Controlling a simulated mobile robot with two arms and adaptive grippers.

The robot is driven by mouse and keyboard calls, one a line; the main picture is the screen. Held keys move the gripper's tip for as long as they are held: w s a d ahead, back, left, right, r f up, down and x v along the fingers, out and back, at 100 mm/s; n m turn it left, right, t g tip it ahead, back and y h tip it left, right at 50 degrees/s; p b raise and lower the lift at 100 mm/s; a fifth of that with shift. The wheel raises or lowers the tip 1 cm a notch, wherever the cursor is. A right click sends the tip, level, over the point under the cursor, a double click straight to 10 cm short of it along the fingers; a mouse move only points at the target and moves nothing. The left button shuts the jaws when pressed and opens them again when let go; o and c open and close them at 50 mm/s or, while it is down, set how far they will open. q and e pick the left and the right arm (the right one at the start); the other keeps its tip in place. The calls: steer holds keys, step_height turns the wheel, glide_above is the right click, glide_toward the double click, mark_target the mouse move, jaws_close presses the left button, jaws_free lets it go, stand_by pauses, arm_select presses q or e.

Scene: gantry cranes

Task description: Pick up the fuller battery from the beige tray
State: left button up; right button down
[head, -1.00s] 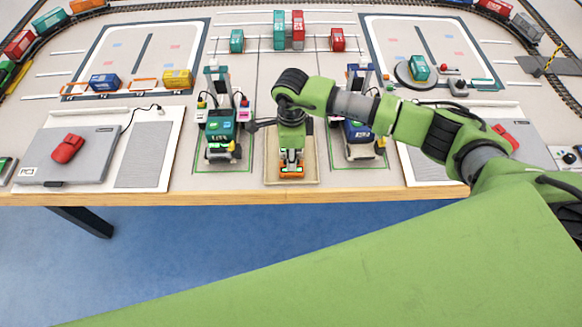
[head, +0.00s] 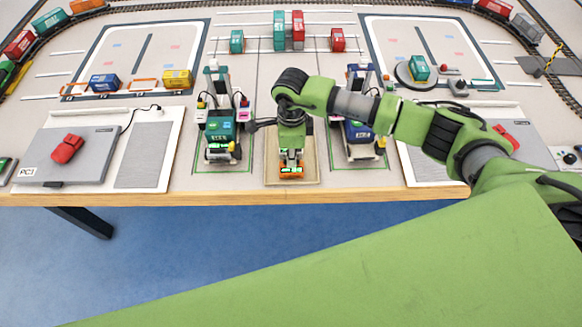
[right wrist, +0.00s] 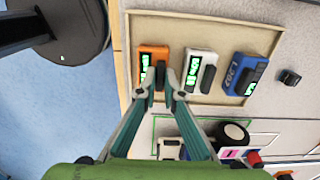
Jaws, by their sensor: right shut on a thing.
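The beige tray (head: 311,180) lies at the table's front edge, largely covered by my right arm in the head view. In the right wrist view the tray (right wrist: 200,20) holds an orange battery (right wrist: 147,58), a white battery (right wrist: 200,70) and a blue battery (right wrist: 244,72) in a row. Each has a green-lit display; I cannot read the levels surely. My right gripper (right wrist: 160,88) is shut on the orange battery, its fingertips at the dark part on the battery's near end. The orange battery (head: 291,170) also shows below the gripper (head: 291,155) in the head view. My left gripper is not in view.
A green crane vehicle (head: 221,130) stands left of the tray and a blue one (head: 358,135) right of it, both close to my right arm. A grey case with a red object (head: 67,148) lies at the left. A small dark knob (right wrist: 289,77) sits beside the tray.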

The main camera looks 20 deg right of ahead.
steer(key=shift+r, duration=0.1)
steer(key=shift+r+p, duration=1.9)
steer(key=shift+r, duration=1.55)
